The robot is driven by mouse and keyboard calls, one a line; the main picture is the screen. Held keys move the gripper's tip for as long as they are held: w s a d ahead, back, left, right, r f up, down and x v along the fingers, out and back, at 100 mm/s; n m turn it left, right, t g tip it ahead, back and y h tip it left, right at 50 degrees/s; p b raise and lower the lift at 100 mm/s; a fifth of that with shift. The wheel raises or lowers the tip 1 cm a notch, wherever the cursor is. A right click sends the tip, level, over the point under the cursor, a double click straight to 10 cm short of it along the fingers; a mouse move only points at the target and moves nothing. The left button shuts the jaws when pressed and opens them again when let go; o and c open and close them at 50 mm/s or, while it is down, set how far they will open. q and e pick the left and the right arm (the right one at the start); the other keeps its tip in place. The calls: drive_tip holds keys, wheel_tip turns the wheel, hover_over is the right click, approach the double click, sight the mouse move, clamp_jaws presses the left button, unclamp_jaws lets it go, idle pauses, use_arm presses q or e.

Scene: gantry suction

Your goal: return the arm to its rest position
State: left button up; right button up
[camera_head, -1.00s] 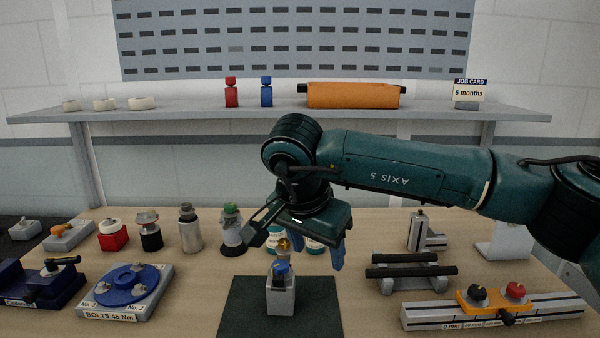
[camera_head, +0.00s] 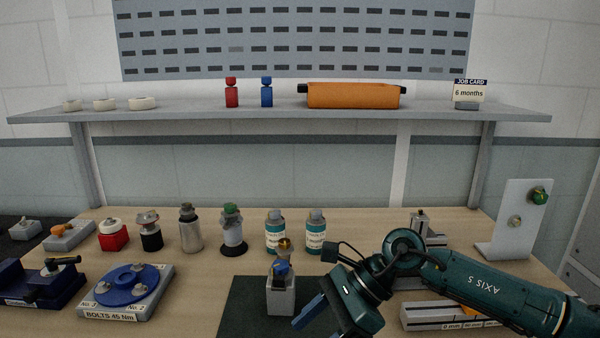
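My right arm comes in from the right, low over the front right of the bench. Its gripper (camera_head: 318,322) is at the bottom of the picture, right of the grey block with the blue and brass part (camera_head: 281,270). One blue finger shows; the other is hidden or out of the picture, so I cannot tell its opening or whether it holds anything. The block stands upright on the dark mat (camera_head: 244,300), apart from the gripper. My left gripper is not in the picture.
Two teal-labelled bottles (camera_head: 315,232) stand behind the mat. A blue bolt disc (camera_head: 134,284) lies at left. A grey rail (camera_head: 420,316) is partly hidden under my arm. A white upright plate (camera_head: 512,220) stands at right. The shelf (camera_head: 200,112) crosses behind.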

drive_tip(key=s+a+m+y, duration=0.4)
drive_tip(key=m+y, duration=0.1)
drive_tip(key=d+f+m+t+h, duration=0.2)
drive_tip(key=d+f+m+t, duration=0.5)
drive_tip(key=m, duration=1)
drive_tip(key=d+f+m+t+h, duration=0.1)
drive_tip(key=d+f+m+t, duration=0.65)
drive_tip(key=m, duration=0.85)
drive_tip(key=s+d+f+m+g+h, duration=0.3)
drive_tip(key=s+d+f+m+h, duration=0.4)
drive_tip(key=s+d+f+m, duration=0.35)
drive_tip(key=a+r+m+t+p, duration=0.1)
drive_tip(key=a+r+m+p, duration=0.1)
drive_tip(key=a+m, duration=0.3)
drive_tip(key=shift+a+r+h+p, duration=0.35)
drive_tip(key=shift+a+r, duration=0.2)
drive_tip(key=shift+a, duration=1.35)
